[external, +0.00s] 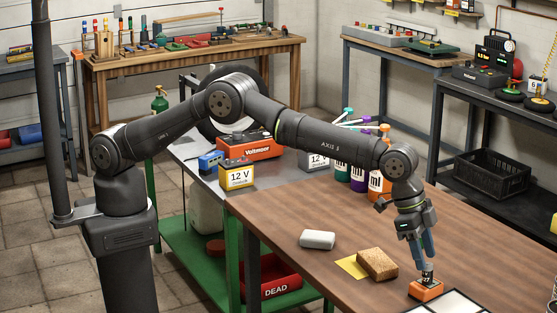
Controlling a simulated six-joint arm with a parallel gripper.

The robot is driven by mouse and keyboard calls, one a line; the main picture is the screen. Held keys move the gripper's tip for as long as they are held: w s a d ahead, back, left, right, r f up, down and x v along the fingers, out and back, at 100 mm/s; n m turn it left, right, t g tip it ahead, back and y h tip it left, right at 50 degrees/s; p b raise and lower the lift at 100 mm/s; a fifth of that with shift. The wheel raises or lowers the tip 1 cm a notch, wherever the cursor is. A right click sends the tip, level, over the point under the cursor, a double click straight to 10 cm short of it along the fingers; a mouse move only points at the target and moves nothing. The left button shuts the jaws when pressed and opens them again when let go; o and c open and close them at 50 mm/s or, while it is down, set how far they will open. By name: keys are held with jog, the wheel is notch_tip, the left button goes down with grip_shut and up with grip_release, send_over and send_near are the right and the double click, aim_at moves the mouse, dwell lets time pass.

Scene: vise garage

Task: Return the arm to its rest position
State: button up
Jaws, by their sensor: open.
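My arm reaches from its dark base at the left across to the right side of the wooden table (290,212). My gripper (426,264) points down over the table's front right part. Its bluish fingers are open, close above or around the top of a small orange item (427,290) with a dark, marked upper part. I cannot tell whether the fingers touch it. The orange item rests on the table beside a white panel with dark borders (452,303), which the picture edge cuts off.
Bottles (379,186) stand behind, near my forearm. A yellow 12 V battery (236,174) and a red Voltmeier box (249,146) sit under my arm.

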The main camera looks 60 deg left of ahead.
jog(key=s+r, duration=0.5)
jog(key=s, duration=0.4)
jog(key=w+a+f, duration=0.2)
jog(key=w+a, duration=0.3)
jog(key=a, duration=0.4)
jog(key=w+a+f+n, duration=0.1)
jog(key=w+a+f, duration=0.1)
jog(key=w+a, duration=0.4)
jog(key=w+a+f, duration=0.3)
jog(key=w+a, duration=0.2)
jog(key=a, duration=0.7)
jog(key=shift+w+a+n+t, duration=0.2)
jog(key=shift+a+n+t, duration=0.1)
jog(key=shift+n, duration=0.1)
jog(key=shift+f, duration=0.1)
